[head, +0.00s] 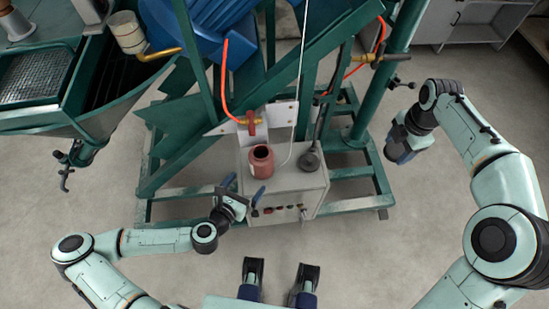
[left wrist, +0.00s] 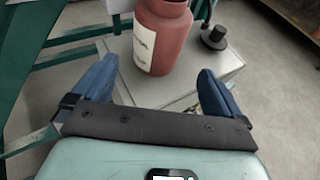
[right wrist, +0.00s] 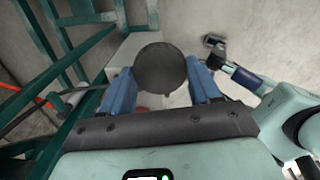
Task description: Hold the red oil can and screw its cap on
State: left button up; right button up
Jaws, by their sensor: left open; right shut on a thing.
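The red oil can (head: 262,163) stands upright on the grey control box, its round mouth open and uncapped. In the left wrist view the can (left wrist: 163,38) shows a white label and rises beyond my fingers. My left gripper (head: 243,190) is open and empty, low at the near side of the can, apart from it. My right gripper (head: 398,154) is off to the right, above the floor and clear of the box. In the right wrist view it is shut on a dark round cap (right wrist: 160,68), whose disc face hides what lies behind it.
The control box (head: 310,182) has knobs on its front. A black round-based part (head: 308,161) stands right of the can. Green frame beams surround the box. Open floor lies to the right.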

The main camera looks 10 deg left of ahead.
aim_at(257, 171)
pick_arm(q)
jog(key=w+b, duration=0.1)
jog(key=b, duration=0.1)
jog(key=w+f+b, duration=0.1)
jog(key=b, duration=0.2)
jog(key=shift+d+f, duration=0.2)
jog(key=shift+d, duration=0.1)
pick_arm(e)
notch_tip(257, 171, down, 6)
pick_arm(q)
jog(key=x, duration=0.1)
jog(key=b+x, duration=0.1)
jog(key=x, duration=0.1)
jog(key=shift+w+d+r, duration=0.1)
jog(key=shift+w+d, duration=0.05)
jog(key=shift+w, duration=0.2)
jog(key=shift+w+d, duration=0.1)
jog(key=shift+w, duration=0.25)
pick_arm(e)
jog(key=shift+f, duration=0.65)
